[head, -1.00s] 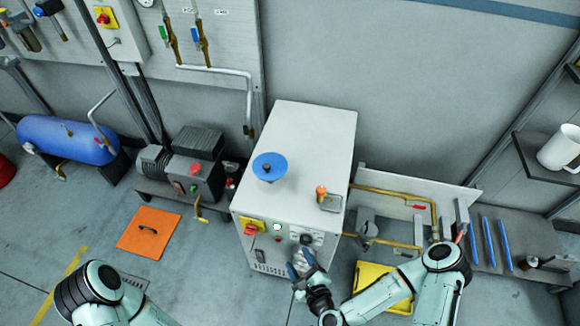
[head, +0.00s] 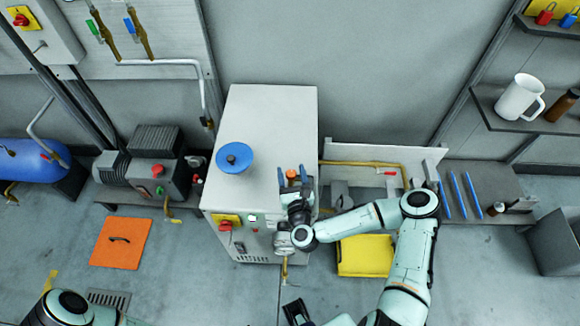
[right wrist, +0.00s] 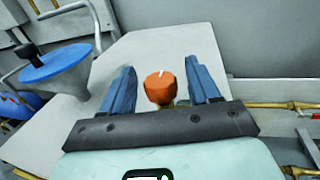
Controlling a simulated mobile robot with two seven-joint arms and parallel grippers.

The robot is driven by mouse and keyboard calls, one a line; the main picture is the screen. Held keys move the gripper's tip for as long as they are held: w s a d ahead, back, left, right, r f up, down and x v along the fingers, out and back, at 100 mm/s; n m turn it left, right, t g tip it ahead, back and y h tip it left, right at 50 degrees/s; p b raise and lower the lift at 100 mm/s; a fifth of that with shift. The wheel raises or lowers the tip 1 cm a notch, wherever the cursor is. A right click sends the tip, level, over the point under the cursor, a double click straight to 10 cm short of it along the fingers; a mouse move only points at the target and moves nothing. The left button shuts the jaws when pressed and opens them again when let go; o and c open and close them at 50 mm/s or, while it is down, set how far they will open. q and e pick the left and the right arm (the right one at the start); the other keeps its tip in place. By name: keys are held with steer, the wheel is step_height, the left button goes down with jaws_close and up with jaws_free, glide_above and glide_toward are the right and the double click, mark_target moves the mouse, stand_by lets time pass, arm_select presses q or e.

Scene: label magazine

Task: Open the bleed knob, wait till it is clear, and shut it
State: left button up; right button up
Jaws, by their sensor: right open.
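The orange bleed knob (head: 291,173) stands on top of the white cabinet (head: 262,120), near its right edge. In the right wrist view the knob (right wrist: 159,88) shows a pale mark on its top and a brass stem below. My right gripper (head: 293,179) is open at the knob. In the right wrist view one blue finger is on each side of it, with visible gaps, so it is not gripped. Below my right wrist, a round pale part (head: 283,242) with a brass piece shows at the cabinet front.
A red knob (head: 225,226) on a yellow plate is on the front. A brass pipe (head: 365,163) runs to the right. A yellow tray (head: 365,255) lies below my right forearm.

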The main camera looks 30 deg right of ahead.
steer(key=shift+x, duration=1.15)
steer(key=c, duration=1)
steer(key=shift+o, duration=0.2)
steer(key=shift+y, duration=0.3)
